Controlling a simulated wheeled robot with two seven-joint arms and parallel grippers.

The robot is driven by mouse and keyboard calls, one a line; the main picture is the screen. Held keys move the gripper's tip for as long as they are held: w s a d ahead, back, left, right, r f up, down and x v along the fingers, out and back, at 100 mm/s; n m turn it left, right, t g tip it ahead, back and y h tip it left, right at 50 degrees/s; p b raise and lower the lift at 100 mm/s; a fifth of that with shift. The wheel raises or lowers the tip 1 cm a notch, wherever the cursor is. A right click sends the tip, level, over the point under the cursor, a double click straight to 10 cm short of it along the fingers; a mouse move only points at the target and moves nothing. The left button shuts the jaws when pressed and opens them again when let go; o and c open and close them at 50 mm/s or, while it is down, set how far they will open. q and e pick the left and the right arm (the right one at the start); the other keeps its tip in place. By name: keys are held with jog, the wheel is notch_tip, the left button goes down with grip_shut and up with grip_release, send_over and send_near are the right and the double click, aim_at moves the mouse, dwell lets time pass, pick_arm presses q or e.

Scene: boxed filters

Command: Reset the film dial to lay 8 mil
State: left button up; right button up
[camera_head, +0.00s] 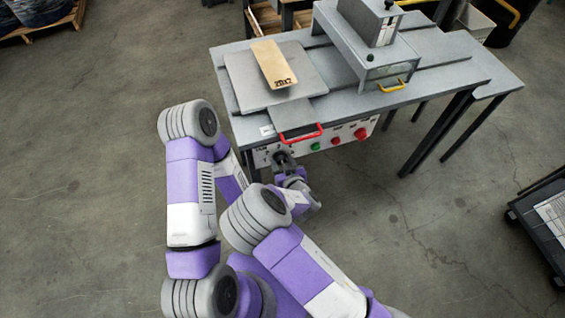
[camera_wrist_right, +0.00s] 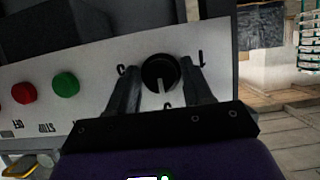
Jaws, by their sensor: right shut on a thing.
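The film dial (camera_wrist_right: 155,72) is a round black knob on the white control panel (camera_wrist_right: 100,72), with a white pointer line. In the right wrist view the line points down, towards a mark (camera_wrist_right: 167,106) below the knob. Other marks stand left and right of it; the view seems upside down and I cannot read them surely. My right gripper (camera_wrist_right: 160,80) is shut on the knob, one finger on each side. In the head view my right gripper (camera_head: 283,160) is at the panel's left end and hides the dial. My left gripper does not show.
Green (camera_head: 315,146) and red (camera_head: 360,133) buttons sit on the panel right of the dial. Above are a red handle (camera_head: 301,134), a grey plate (camera_head: 248,82) and a tan block (camera_head: 272,65). A grey machine housing (camera_head: 350,45) stands on the table. Floor in front is open.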

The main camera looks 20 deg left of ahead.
jog(key=n+h+b, duration=0.1)
jog(key=b, duration=0.1)
jog(key=n+t+h+b, duration=0.1)
jog(key=n+b, duration=0.1)
jog(key=shift+s+a+f+t, duration=0.1)
jog(key=shift+a+f+t, duration=0.1)
jog(key=shift+t, duration=0.1)
jog(key=shift+n+t+h+b, duration=0.3)
jog(key=shift+n+t+b, duration=0.1)
jog(key=shift+n+b, duration=0.55)
jog(key=shift+n+t+h+b, duration=0.3)
jog(key=shift+n+t+b, duration=0.1)
jog(key=shift+n+b, duration=0.35)
jog(key=shift+r+n, duration=0.1)
jog(key=shift+n, duration=0.2)
jog(key=shift+d, duration=0.1)
jog(key=o, duration=0.8)
jog(key=shift+s, duration=0.1)
